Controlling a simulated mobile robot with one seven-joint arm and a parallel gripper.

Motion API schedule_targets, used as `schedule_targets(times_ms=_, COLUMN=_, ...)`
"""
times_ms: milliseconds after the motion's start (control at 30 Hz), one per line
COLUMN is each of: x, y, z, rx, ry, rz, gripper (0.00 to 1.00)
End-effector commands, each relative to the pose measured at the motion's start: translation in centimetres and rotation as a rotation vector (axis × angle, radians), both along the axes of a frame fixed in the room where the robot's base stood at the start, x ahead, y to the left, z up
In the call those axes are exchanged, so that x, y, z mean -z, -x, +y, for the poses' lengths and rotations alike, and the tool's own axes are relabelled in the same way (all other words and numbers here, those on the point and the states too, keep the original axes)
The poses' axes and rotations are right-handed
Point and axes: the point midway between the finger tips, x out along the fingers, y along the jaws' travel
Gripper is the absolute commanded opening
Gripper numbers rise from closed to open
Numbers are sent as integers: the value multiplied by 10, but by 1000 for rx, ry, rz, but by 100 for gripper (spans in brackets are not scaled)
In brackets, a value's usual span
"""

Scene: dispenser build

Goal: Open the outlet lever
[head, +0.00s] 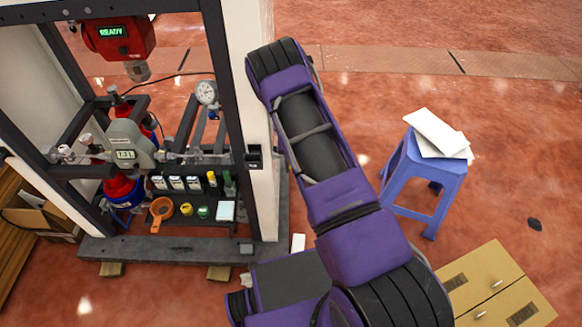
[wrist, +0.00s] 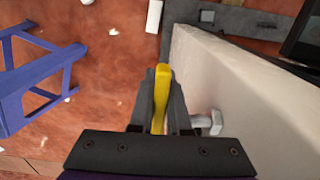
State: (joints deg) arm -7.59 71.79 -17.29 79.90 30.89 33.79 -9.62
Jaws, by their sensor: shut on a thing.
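The outlet lever appears to be the yellow handle (wrist: 161,88) in the middle of the wrist view. It stands beside the pale side face of the dispenser's post. My gripper (wrist: 161,108) is shut on it, one dark finger on each side, and the yellow tip shows past the fingertips. A silver metal fitting (wrist: 208,122) sticks out from the post to the right of my fingers. In the head view my arm reaches to the right side of the dispenser frame (head: 232,110); the lever and my fingertips are hidden there.
The dispenser holds a red unit with a lit display (head: 118,38), a pressure gauge (head: 207,93) and a grey meter (head: 130,143). A blue stool (head: 425,170) with white sheets (head: 438,133) stands to the right. A cardboard box (head: 492,285) lies at the front right.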

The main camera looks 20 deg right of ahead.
Motion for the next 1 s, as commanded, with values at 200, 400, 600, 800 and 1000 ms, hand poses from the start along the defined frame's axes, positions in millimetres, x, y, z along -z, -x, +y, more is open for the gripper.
schedule_targets(times_ms=200, x=0, y=1, z=-1, rx=0, ry=0, rz=5, gripper=0)
schedule_targets(times_ms=400, x=0, y=1, z=0, rx=0, ry=-1, rz=4, gripper=29)
schedule_targets(times_ms=600, x=0, y=1, z=0, rx=0, ry=-1, rz=3, gripper=45)
schedule_targets(times_ms=800, x=-2, y=0, z=0, rx=0, ry=0, rz=1, gripper=45)
schedule_targets(times_ms=1000, x=-26, y=-1, z=0, rx=1, ry=-2, rz=-1, gripper=45)
